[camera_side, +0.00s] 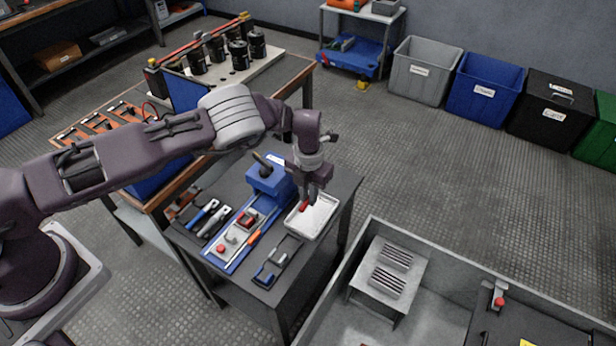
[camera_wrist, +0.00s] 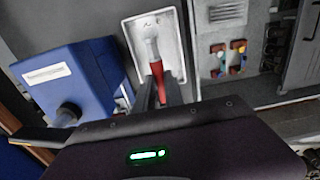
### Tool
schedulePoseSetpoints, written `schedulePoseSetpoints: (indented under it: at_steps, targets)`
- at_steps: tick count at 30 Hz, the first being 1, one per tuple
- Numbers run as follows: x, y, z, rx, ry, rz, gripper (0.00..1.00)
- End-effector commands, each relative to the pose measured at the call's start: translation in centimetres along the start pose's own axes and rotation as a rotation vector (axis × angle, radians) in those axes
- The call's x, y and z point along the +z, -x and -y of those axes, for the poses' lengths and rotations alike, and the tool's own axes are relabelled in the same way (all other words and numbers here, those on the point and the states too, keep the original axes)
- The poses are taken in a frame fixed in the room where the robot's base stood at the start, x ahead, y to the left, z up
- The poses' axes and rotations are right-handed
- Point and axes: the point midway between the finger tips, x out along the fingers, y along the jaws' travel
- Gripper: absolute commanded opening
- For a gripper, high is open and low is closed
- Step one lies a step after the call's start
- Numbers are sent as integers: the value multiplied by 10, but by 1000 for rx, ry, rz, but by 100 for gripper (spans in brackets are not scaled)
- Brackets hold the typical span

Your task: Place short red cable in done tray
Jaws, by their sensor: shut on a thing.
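The white tray (camera_side: 321,224) sits on the right side of the dark bench top. In the wrist view the tray (camera_wrist: 134,28) lies beyond my fingers. My gripper (camera_side: 311,196) points down over the tray, with its fingers (camera_wrist: 160,96) shut on the short red cable. The red cable (camera_side: 304,206) shows as a small red piece at the fingertips. In the wrist view the red cable (camera_wrist: 158,73) has a pale end reaching over the tray floor. I cannot tell whether it touches the tray.
A blue box (camera_side: 270,183) stands close left of my gripper; it also shows in the wrist view (camera_wrist: 75,75). A blue tool tray (camera_side: 234,258) and hand tools lie further left. A grey walled bin (camera_side: 372,226) is right of the bench.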

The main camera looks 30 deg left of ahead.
Motion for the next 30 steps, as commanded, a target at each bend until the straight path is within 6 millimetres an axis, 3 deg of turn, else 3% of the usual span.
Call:
schedulePoseSetpoints:
  at_steps: [15,30]
  targets:
    - [0,-55,0,-1,0,1,0]
    - [0,-60,0,0,0,1,0]
